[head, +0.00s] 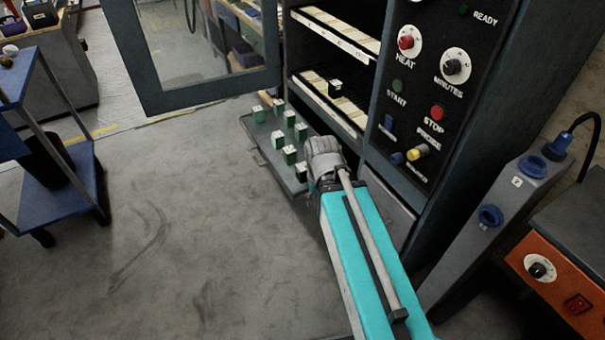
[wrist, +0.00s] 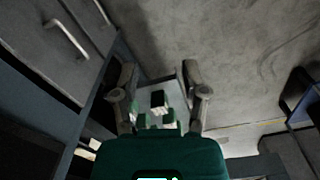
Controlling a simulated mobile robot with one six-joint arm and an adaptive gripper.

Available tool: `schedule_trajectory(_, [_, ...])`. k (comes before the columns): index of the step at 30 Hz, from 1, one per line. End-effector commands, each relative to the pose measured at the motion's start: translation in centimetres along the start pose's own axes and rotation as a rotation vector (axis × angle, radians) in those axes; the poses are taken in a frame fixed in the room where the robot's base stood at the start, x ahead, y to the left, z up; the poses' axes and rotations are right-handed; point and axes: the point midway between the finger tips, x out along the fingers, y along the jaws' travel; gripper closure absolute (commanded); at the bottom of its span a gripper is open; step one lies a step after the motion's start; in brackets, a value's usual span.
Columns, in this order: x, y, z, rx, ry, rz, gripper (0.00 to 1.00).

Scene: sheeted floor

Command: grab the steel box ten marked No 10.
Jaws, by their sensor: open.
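Several small dark green boxes with pale tops (head: 289,154) stand upright on a grey tray or lowered door (head: 262,153) in front of the open cabinet. Another dark box (head: 335,87) stands on a shelf inside. I cannot read the markings, so I cannot tell which box is No 10. My gripper (head: 324,153) is at the tray's right side in the head view, close to the nearest boxes, and partly hides that side. In the wrist view my gripper (wrist: 157,73) is open, with a dark box (wrist: 157,98) and other green boxes showing between its fingers.
The cabinet's control panel (head: 430,90) rises just right of my arm. Its glazed door (head: 205,50) stands open at upper left. A blue cart (head: 62,185) is at far left. An orange unit (head: 560,275) is at lower right. The floor left of the tray is clear.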

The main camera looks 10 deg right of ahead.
Motion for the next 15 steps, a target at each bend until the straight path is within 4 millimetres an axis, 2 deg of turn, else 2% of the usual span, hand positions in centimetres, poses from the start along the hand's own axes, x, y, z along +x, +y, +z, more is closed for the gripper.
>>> schedule_trajectory(4, [0.0,0.0,0.0,0.0,0.0,0.0,0.43])
schedule_trajectory(5, [0.0,0.0,0.0,0.0,0.0,0.0,0.39])
schedule_trajectory(11, [0.6,0.0,-0.3,-0.021,-0.001,0.015,0.02])
schedule_trajectory(14, [1.4,0.1,-0.8,-0.057,-0.004,0.044,0.0])
schedule_trajectory(15, [1.8,0.9,-1.1,-0.074,-0.006,0.06,0.0])
